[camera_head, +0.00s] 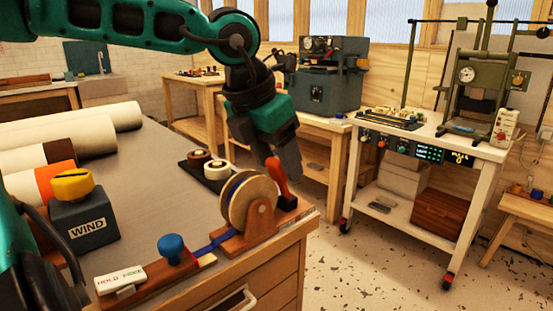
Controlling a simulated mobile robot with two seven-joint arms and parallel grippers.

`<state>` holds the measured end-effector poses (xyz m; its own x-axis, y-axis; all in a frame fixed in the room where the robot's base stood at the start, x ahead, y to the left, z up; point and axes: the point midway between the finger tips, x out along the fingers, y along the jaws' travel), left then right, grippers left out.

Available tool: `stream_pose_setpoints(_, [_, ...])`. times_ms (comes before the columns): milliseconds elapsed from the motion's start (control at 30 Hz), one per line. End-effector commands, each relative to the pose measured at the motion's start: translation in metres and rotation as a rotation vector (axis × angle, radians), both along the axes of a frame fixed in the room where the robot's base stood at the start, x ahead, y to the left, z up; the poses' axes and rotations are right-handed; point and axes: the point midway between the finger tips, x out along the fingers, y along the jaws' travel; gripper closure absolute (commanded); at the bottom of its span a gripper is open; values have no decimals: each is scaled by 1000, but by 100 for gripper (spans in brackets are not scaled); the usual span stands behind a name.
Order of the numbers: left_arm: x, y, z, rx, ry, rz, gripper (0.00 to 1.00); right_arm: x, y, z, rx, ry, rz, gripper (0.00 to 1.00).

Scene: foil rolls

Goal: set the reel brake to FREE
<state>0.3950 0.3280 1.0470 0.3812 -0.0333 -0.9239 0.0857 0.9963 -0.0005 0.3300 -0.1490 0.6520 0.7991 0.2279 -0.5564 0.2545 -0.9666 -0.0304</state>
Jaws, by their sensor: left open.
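A wooden reel (248,203) wound with blue ribbon stands in a wooden bracket at the bench's near right corner. A red-orange lever (277,178) stands upright beside it. A blue knob (172,247) sits on the wooden strip left of the reel. A white plate marked HOLD and FREE (122,280) lies at that strip's left end; I cannot tell which setting the brake has. My left gripper (288,166) points down, open, at the red-orange lever. The lever covers part of its fingers, so contact is unclear. My right gripper is out of view.
A grey box marked WIND (88,225) with a yellow knob stands on the left of the bench (150,180). Large rolls (75,130) lie behind it. A dark tray (192,168) holds small rolls behind the reel. A white cart (430,142) stands across the aisle at right.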

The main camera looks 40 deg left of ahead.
Motion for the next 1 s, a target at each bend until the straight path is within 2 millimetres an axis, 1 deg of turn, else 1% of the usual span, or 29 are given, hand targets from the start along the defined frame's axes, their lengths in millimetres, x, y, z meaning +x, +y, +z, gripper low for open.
stream_pose_setpoints(200, [0,0,0,1,0,0,40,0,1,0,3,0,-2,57])
stream_pose_setpoints(800, [0,0,0,0,0,0,98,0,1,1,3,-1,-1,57])
stream_pose_setpoints(833, [0,0,0,0,0,0,100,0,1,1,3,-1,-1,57])
stream_pose_setpoints(1000, [0,0,0,0,0,0,100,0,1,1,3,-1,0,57])
